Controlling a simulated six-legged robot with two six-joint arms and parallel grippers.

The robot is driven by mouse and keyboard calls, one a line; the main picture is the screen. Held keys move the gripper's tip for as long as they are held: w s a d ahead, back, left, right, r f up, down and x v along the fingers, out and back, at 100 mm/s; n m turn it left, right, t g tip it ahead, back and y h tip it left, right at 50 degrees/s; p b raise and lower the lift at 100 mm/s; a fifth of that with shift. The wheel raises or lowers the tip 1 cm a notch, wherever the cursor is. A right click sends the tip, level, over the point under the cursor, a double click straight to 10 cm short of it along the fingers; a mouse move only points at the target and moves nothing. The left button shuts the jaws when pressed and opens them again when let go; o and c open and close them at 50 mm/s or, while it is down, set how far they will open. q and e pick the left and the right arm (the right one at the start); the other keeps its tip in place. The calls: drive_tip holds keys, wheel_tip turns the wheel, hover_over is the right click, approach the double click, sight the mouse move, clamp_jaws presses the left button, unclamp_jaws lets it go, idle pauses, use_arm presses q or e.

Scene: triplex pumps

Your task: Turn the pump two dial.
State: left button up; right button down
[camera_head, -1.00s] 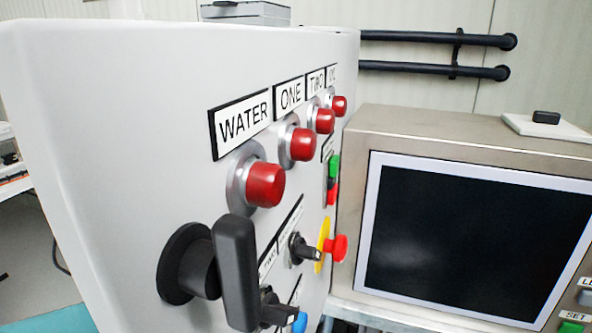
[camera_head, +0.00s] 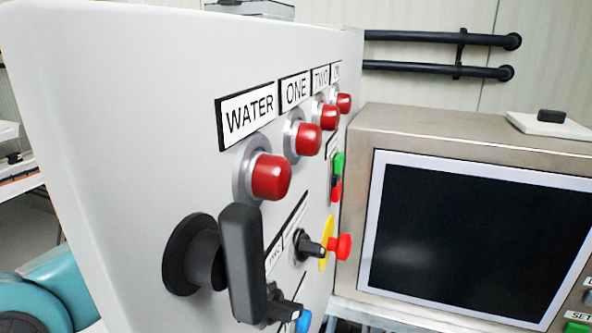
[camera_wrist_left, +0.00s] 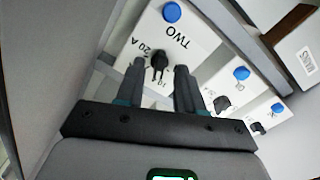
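In the left wrist view, a white panel marked TWO carries a small black dial (camera_wrist_left: 158,62) with scale marks beside it. A blue button (camera_wrist_left: 172,12) sits on the same panel. My left gripper (camera_wrist_left: 160,70) is open, with one finger on each side of the dial in the picture. I cannot tell whether either finger touches it. The head view does not show my left gripper. There, a small label reading TWO (camera_head: 273,258) is partly hidden behind a large black handle (camera_head: 242,262). My right gripper is in neither view.
The grey cabinet (camera_head: 120,130) bears red lamps, including one under WATER (camera_head: 270,177), and a red stop button (camera_head: 345,246). A dark screen (camera_head: 470,240) stands to the right. The wrist view shows neighbouring panels with black dials (camera_wrist_left: 222,103) and blue buttons (camera_wrist_left: 241,73).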

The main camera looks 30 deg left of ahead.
use_arm(q)
drive_tip(key=shift+d, duration=0.1)
drive_tip(key=shift+c, duration=0.6)
clamp_jaws()
drive_tip(key=shift+m, duration=0.3)
drive_tip(key=m+p, duration=0.3)
drive_tip(key=m, duration=0.6)
drive_tip(key=m+p, duration=0.4)
drive_tip(key=m, duration=0.6)
drive_tip(key=shift+w+d, duration=0.1)
drive_tip(key=shift+d, duration=0.1)
drive_tip(key=shift+m, duration=0.3)
